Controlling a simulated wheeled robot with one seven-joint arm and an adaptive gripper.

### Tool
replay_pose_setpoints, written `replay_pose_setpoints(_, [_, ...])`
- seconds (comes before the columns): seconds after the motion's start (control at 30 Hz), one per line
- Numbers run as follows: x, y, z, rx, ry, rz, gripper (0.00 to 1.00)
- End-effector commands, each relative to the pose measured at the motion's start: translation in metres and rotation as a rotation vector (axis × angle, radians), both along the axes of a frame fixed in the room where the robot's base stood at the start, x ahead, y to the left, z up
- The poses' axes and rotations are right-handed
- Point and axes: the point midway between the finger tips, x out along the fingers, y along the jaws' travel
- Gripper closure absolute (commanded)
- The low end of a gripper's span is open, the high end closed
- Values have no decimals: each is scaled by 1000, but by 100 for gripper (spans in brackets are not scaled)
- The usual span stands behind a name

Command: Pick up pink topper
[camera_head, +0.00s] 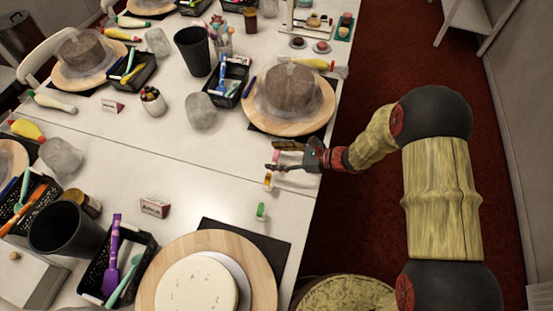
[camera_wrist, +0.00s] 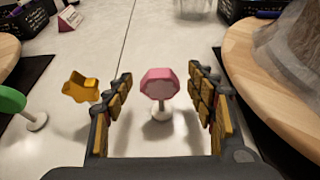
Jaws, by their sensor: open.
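The pink topper (camera_wrist: 160,84) stands upright on the white table, centred in the wrist view. It has a faceted pink head on a short white stick with a round white foot. My gripper (camera_wrist: 159,78) is open, with one finger on each side of the topper and a visible gap to both. In the head view my gripper (camera_head: 270,156) is low over the table's right edge, pointing left. The pink topper is too small to make out clearly there.
A yellow-orange topper (camera_wrist: 80,87) is just left of my left finger, and a green topper (camera_wrist: 12,100) is farther left. A wooden turntable (camera_wrist: 268,92) with a wrapped cake is close on the right. Another turntable (camera_head: 262,270) with a white cake is at the front.

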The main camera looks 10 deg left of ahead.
Motion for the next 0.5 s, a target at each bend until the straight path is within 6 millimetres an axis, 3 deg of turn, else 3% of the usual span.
replay_pose_setpoints(0.2, [0, 0, 1, 0, 0, 0, 44])
replay_pose_setpoints(0.5, [0, 0, 1, 0, 0, -1, 61])
